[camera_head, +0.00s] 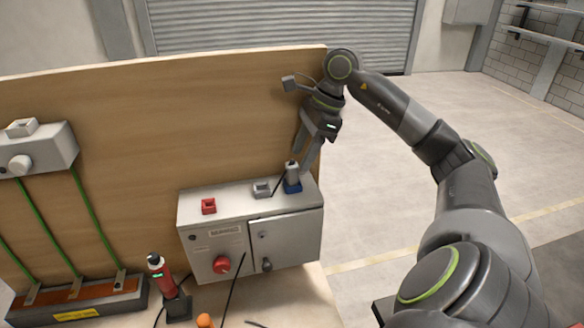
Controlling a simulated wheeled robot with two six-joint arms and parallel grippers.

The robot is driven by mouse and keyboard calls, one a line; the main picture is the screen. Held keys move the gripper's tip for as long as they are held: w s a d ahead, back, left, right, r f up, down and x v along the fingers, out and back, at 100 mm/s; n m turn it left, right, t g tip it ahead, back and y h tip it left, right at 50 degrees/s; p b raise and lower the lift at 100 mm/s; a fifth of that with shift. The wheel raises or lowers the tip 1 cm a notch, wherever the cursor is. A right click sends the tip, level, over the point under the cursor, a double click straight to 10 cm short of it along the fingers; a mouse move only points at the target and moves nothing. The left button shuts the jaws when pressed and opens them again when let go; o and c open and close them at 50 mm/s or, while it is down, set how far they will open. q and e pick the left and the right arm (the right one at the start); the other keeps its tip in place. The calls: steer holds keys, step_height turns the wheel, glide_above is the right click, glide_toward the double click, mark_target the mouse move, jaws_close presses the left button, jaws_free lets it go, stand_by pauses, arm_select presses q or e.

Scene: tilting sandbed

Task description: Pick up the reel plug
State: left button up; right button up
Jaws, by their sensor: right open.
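A small grey cylindrical plug with a dark top (292,170), which looks like the reel plug, stands upright at the blue socket (292,187) on top of the grey cabinet (240,206). A thin dark cable runs down beside it. My right gripper (301,161) points down from above, with its fingers apart close to the plug's top and right side. The fingers partly overlap in this view, so I cannot tell if they touch the plug. My left gripper is not in view.
A red socket (208,206) and a grey socket (262,190) sit on the cabinet top. A wooden panel (140,130) rises behind. Open floor is at right.

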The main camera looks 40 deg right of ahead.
mark_target(294, 169)
steer(key=shift+w+a+f, duration=0.1)
steer(key=shift+a+f, duration=0.05)
steer(key=shift+a, duration=0.15)
steer(key=p+x, duration=0.2)
steer(key=x, duration=0.2)
steer(key=shift+f, duration=0.3)
steer(key=shift+a, duration=0.1)
steer(key=shift+c, duration=0.3)
jaws_close()
